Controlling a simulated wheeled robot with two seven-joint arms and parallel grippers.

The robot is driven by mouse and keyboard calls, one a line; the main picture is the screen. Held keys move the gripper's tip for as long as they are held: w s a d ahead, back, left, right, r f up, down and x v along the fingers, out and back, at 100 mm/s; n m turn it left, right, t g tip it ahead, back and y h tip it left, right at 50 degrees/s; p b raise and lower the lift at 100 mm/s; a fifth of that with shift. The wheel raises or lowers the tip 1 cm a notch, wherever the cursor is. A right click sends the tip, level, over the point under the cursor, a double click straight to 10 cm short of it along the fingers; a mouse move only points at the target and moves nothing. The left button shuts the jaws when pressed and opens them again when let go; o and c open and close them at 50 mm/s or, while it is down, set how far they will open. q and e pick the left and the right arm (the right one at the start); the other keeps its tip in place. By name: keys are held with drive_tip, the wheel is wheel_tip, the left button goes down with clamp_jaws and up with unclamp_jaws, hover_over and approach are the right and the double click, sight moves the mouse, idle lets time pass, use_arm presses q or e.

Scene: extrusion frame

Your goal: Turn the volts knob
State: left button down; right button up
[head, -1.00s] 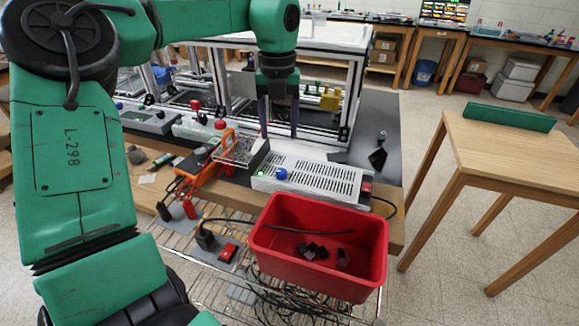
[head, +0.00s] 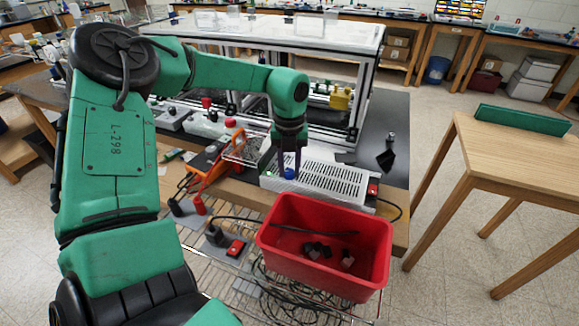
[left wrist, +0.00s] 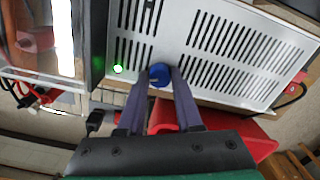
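A round blue knob (head: 290,173) sits on the front of a white slotted power supply box (head: 335,183) on the bench. My left gripper (head: 289,172) points down at the knob. Its two dark fingers (left wrist: 160,78) stand close on either side of the knob and appear to touch it. A green light (left wrist: 118,68) glows on the box left of the knob. My right gripper is in neither view.
A red bin (head: 325,245) with dark pieces inside stands just in front of the box. An orange-handled device (head: 205,160) and a wire basket (head: 243,148) lie to the left. An aluminium extrusion frame (head: 345,100) stands behind.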

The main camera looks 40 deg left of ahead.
sight(289, 171)
use_arm(q)
drive_tip(key=m+b, duration=0.1)
drive_tip(key=b, duration=0.2)
drive_tip(key=shift+w+f, duration=0.1)
drive_tip(key=shift+f, duration=0.25)
drive_tip(key=shift+r+m, duration=0.15)
drive_tip(key=shift+m, duration=0.25)
drive_tip(key=shift+r, duration=0.25)
drive_tip(key=c, duration=0.6)
unclamp_jaws()
wheel_tip(289, 171, up, 15)
drive_tip(key=shift+f+b, duration=0.2)
drive_tip(key=shift+b, duration=0.55)
